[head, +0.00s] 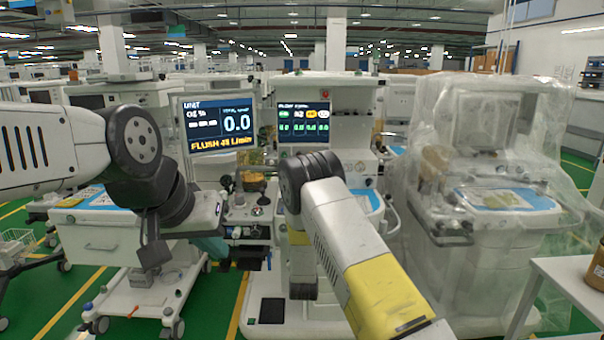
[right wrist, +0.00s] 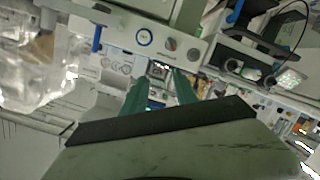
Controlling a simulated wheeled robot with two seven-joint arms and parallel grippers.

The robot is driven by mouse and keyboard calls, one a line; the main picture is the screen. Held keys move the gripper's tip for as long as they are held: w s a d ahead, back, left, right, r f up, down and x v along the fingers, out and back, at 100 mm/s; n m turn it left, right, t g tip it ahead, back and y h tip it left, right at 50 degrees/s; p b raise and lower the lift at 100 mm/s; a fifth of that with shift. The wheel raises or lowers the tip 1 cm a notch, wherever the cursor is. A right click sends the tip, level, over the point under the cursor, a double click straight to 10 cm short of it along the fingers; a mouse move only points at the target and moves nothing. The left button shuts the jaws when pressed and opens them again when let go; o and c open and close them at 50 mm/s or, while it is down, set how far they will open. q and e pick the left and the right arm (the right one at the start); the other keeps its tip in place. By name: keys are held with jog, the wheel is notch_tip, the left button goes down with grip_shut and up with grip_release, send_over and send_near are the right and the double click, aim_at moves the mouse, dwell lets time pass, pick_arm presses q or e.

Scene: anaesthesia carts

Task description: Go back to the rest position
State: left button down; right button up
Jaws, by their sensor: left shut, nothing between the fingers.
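My left arm comes in from the left in the head view. Its gripper (head: 212,247) has teal fingers, is shut and empty, and is in front of the machine's left side. My right arm reaches up from the bottom right, and its own links hide its gripper in the head view. In the right wrist view the right gripper (right wrist: 160,80) shows two teal fingers with a gap between them and nothing held. The anaesthesia machine (head: 325,95) stands ahead, with a yellow-lettered screen (head: 220,125) and a second screen (head: 304,122).
A plastic-wrapped machine (head: 485,140) stands at the right. A white table (head: 570,275) with a brown object on it is at the right edge. A white cart (head: 105,240) stands at the left. Green floor (head: 45,290) shows at the lower left.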

jog(key=s+d+r+m+g+y, duration=0.1)
jog(key=s+d+r+m+g, duration=0.3)
jog(key=r, duration=0.8)
jog(key=s+d+r+g+y, duration=0.1)
jog(key=s+d+r+y, duration=0.1)
jog(key=s+r, duration=0.75)
jog(key=s+d+r+g, duration=0.1)
jog(key=s+d+r, duration=0.1)
jog(key=s, duration=0.7)
jog(key=s+d+r+m+g, duration=0.1)
jog(key=s+r, duration=0.3)
jog(key=s, duration=0.6)
jog(key=s+d+r+g, duration=0.2)
jog(key=s+d+r, duration=0.1)
jog(key=s, duration=0.7)
jog(key=shift+d+g, duration=0.3)
jog(key=shift+d, duration=0.1)
